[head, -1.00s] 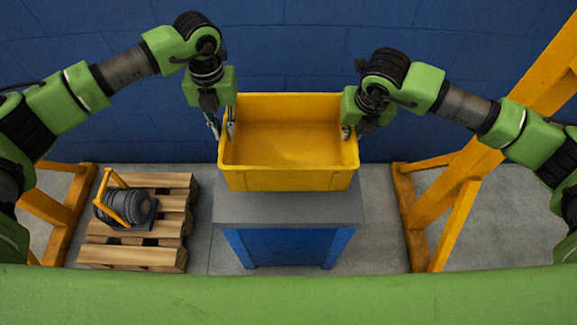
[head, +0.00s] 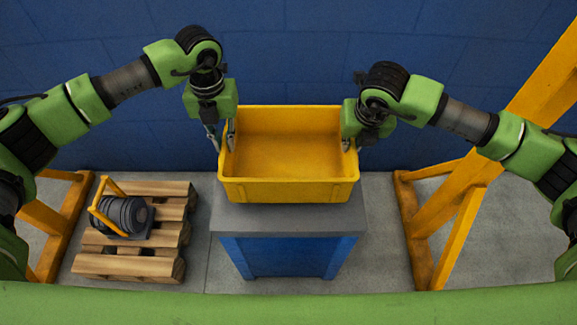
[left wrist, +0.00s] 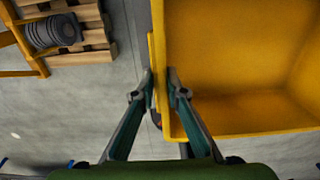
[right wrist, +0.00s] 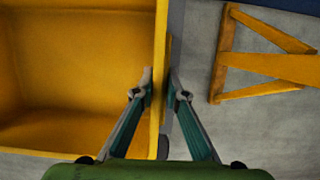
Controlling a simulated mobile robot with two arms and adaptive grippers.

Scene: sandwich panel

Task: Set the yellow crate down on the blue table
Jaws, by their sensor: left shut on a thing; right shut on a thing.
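The yellow crate (head: 290,191) is empty and roughly level, held between my two grippers in the head view. It covers the back part of the blue table's grey top (head: 288,217); whether it touches the top I cannot tell. My left gripper (head: 222,142) is shut on the crate's left wall, with one finger on each side, as the left wrist view (left wrist: 160,85) shows. My right gripper (head: 350,143) is shut on the right wall the same way, seen in the right wrist view (right wrist: 161,85).
A wooden pallet (head: 125,262) with a dark ribbed object (head: 128,213) in a yellow frame stands on the floor at left. Yellow steel supports (head: 440,215) stand on the right and left. A blue wall (head: 290,60) is behind. The table's front strip is bare.

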